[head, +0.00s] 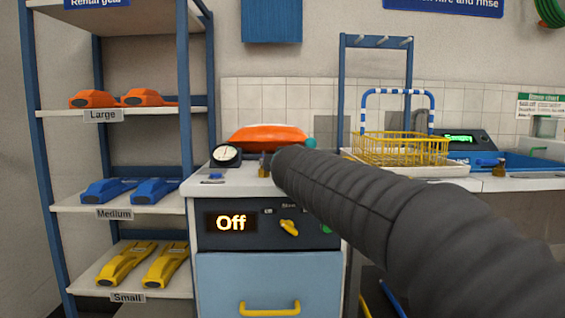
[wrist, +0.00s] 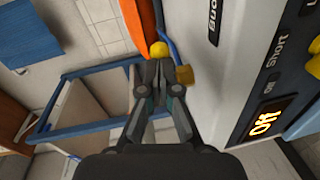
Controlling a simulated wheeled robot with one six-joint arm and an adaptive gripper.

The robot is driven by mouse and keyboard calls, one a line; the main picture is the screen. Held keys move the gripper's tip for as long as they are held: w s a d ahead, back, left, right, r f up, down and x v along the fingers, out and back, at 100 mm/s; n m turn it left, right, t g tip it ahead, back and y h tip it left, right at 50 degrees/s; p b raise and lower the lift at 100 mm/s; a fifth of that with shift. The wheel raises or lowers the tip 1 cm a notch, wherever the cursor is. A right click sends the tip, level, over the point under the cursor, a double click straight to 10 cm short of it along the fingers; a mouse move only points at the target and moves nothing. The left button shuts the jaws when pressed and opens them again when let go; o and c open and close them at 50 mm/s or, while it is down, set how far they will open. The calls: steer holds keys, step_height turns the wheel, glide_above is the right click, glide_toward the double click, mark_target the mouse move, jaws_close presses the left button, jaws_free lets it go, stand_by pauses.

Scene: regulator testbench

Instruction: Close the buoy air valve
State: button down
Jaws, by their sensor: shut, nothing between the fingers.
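The orange buoy (head: 268,137) lies on the bench top, and part of it shows in the wrist view (wrist: 136,24). In the wrist view a brass piece (wrist: 184,75) and a yellow ball-shaped knob (wrist: 159,49) show close to my fingertips. My gripper (wrist: 163,66) is shut and empty, its tips just below the knob and left of the brass piece. I cannot tell whether they touch.
A round gauge (head: 226,154) stands left of the buoy. The bench front has an "Off" display (head: 231,223) and a yellow selector knob (head: 289,228). A rental shelf (head: 122,205) stands left. A yellow wire basket (head: 399,149) is at the right.

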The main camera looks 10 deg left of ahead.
steer(key=shift+w+d, duration=0.3)
steer(key=shift+w, duration=0.25)
steer(key=shift+w+d, duration=0.25)
steer(key=shift+w, duration=0.35)
steer(key=s+d+r+p, duration=0.2)
steer(key=s+d+p, duration=0.1)
steer(key=s+d, duration=0.6)
steer(key=shift+d, duration=0.15)
stand_by(0.5)
